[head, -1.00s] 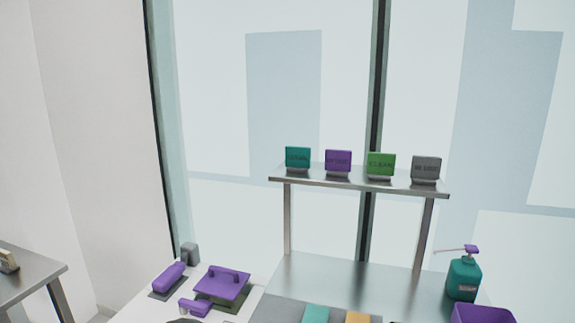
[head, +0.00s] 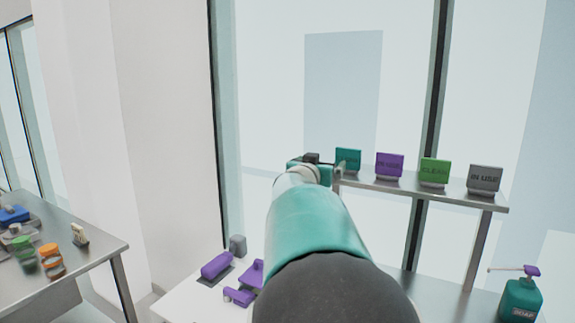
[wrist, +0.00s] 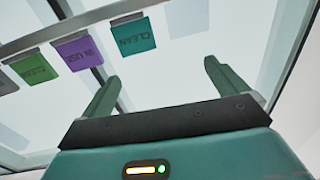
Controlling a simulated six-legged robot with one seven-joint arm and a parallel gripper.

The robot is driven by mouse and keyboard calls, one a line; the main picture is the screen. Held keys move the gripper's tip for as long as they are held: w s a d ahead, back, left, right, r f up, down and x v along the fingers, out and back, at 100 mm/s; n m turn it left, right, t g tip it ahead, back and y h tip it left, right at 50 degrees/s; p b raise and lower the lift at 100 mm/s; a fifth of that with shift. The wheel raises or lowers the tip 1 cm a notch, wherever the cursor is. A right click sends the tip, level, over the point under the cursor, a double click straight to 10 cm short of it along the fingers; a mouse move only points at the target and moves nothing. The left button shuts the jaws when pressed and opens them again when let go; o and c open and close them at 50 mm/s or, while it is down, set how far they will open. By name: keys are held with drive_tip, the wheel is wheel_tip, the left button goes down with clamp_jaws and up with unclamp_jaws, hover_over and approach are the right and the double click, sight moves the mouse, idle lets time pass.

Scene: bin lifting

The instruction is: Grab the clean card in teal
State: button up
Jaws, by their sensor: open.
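The teal card (head: 348,159) stands upright at the left end of a raised metal shelf. In the head view my gripper (head: 325,165) is just left of the teal card, partly hidden by my arm. Whether it touches the card cannot be told from that view, but the wrist view shows a gap.
A purple IN USE card (head: 389,164), a green CLEAN card (head: 434,172) and a grey IN USE card (head: 484,180) stand to the right on the shelf (head: 430,191). A soap bottle (head: 521,299) is below right. A metal table (head: 95,258) is at left.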

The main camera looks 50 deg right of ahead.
sight(348, 151)
drive_tip(key=shift+m+g+h, duration=0.3)
drive_tip(key=shift+m+g, duration=0.3)
drive_tip(key=shift+g, duration=0.3)
drive_tip(key=d, duration=0.3)
drive_tip(key=s+d, duration=0.1)
drive_tip(key=d, duration=0.2)
drive_tip(key=s+d, duration=0.1)
drive_tip(key=d, duration=0.3)
drive_tip(key=shift+w+d+r, duration=0.1)
drive_tip(key=shift+w+d, duration=0.1)
drive_tip(key=shift+d, duration=0.85)
drive_tip(key=shift+w+d+f, duration=0.1)
drive_tip(key=shift+w+d, duration=0.1)
drive_tip(key=shift+d, duration=0.8)
drive_tip(key=shift+w+d+r, duration=0.1)
drive_tip(key=shift+w+d, duration=0.1)
drive_tip(key=shift+d, duration=0.85)
drive_tip(key=c, duration=1.1)
drive_tip(key=shift+r, duration=0.1)
